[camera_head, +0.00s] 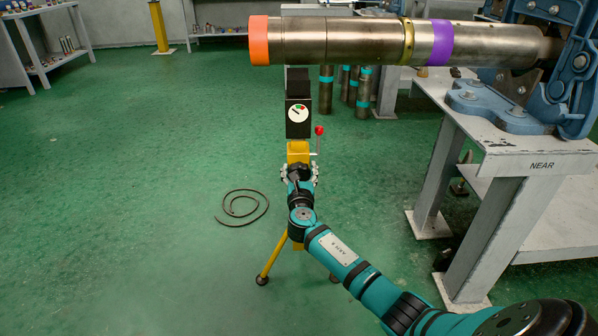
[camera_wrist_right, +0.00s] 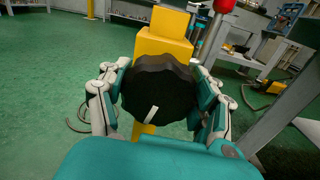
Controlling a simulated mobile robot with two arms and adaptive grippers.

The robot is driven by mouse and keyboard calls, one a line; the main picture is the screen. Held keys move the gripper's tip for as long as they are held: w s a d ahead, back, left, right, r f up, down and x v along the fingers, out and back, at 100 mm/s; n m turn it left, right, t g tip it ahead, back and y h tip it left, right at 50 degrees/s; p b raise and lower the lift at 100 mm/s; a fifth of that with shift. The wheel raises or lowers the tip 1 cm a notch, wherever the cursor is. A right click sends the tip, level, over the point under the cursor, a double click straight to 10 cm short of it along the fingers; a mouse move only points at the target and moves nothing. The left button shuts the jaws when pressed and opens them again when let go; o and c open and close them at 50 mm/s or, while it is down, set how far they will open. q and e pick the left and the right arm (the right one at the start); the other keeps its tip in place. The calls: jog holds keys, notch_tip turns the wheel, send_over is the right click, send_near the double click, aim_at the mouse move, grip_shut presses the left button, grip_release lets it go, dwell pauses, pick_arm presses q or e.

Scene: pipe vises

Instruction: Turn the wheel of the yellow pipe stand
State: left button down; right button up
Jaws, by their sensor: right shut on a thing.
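The yellow pipe stand (camera_head: 298,152) stands on the green floor under the pipe, on splayed yellow legs. It also shows in the right wrist view (camera_wrist_right: 163,47). Its black wheel (camera_wrist_right: 159,88) has a white mark that points down and slightly left. My right gripper (camera_wrist_right: 162,92) is shut on the wheel, with one finger on each side of its rim. In the head view my right gripper (camera_head: 299,174) covers most of the wheel. A red-knobbed lever (camera_head: 319,131) rises beside the stand. My left gripper is not in view.
A large metal pipe (camera_head: 345,41) with orange, yellow and purple bands runs above the stand into a blue vise (camera_head: 562,70). A grey table (camera_head: 510,140) marked NEAR stands at right.

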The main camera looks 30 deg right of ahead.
jog(key=shift+m, duration=0.4)
